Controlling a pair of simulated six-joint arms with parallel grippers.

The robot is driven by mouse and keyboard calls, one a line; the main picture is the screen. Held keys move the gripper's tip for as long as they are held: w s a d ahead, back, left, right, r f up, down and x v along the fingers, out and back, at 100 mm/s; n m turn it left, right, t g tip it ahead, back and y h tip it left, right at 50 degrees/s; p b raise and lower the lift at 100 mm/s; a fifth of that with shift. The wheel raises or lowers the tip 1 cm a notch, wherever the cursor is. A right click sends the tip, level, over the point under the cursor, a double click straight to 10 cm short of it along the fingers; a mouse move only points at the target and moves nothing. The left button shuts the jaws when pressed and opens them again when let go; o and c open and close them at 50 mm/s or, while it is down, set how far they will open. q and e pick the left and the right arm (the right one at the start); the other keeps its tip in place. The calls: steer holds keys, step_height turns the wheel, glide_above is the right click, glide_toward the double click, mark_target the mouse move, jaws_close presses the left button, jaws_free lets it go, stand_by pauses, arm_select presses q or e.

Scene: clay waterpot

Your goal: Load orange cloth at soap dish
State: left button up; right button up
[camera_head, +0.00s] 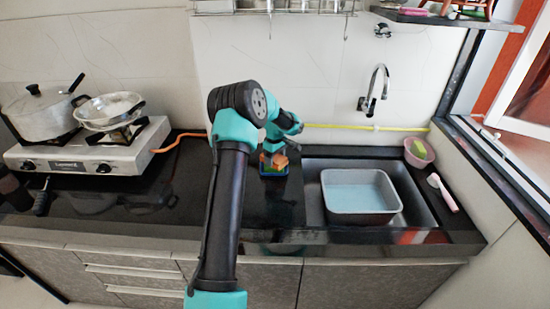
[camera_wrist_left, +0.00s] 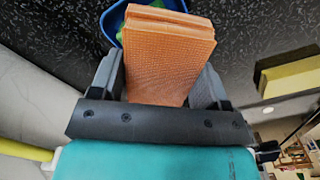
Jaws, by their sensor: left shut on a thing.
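The orange cloth (camera_wrist_left: 168,50) is a folded, textured block between the two fingers of my left gripper (camera_wrist_left: 160,75), which is shut on it. In the head view the orange cloth (camera_head: 279,160) shows small, below the end of my left arm. A blue dish (camera_wrist_left: 113,22), apparently the soap dish, lies behind the cloth in the wrist view, with something green in it. The blue dish (camera_head: 273,173) sits on the dark counter in the head view. The cloth hides much of it, so I cannot tell whether they touch. My right gripper is not in view.
A sink with a grey basin (camera_head: 361,210) is to the right. A pink bowl (camera_head: 419,152) and a pink-handled brush (camera_head: 442,191) lie beyond it. A stove (camera_head: 88,158) with pots stands left. A yellow and dark sponge-like block (camera_wrist_left: 290,77) lies right in the wrist view.

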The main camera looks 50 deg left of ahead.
mark_target(275, 157)
arm_select(q)
steer(key=shift+f, duration=0.6)
stand_by(1.6)
steer(key=shift+r, duration=0.1)
steer(key=shift+r, duration=3.5)
